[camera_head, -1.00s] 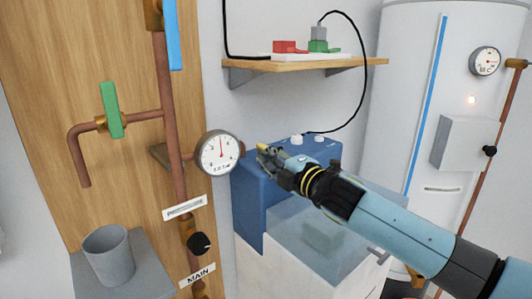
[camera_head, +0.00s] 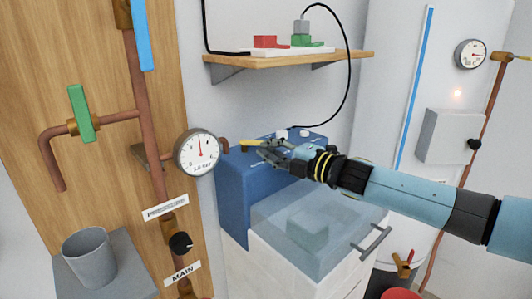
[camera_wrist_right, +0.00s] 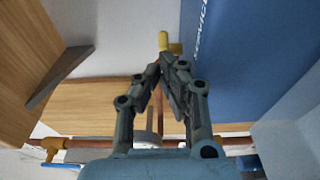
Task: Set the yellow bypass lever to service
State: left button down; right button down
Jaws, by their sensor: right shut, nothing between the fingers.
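The yellow bypass lever (camera_head: 250,142) shows at the back left edge of the blue softener unit (camera_head: 232,185), next to a brass pipe fitting. In the right wrist view the yellow lever (camera_wrist_right: 164,41) stands just beyond my fingertips, beside the blue wall with partly visible lettering (camera_wrist_right: 200,28). My right gripper (camera_head: 266,150) is shut and empty, with its tips close to the lever. In the wrist view the right gripper (camera_wrist_right: 166,66) has its tips together. I cannot tell whether they touch the lever. My left gripper is not in view.
A round gauge (camera_head: 198,152) sits left of the lever on the copper piping (camera_head: 150,150). A shelf (camera_head: 290,66) with plugs and a hanging black cable is above. A translucent lid (camera_head: 310,215) lies below my right arm. A white tank (camera_head: 400,60) stands right.

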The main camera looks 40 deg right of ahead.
jog(key=shift+w+d, duration=0.1)
jog(key=shift+d, duration=0.2)
jog(key=shift+w+d, duration=0.15)
jog(key=shift+d, duration=0.35)
dwell(0.4)
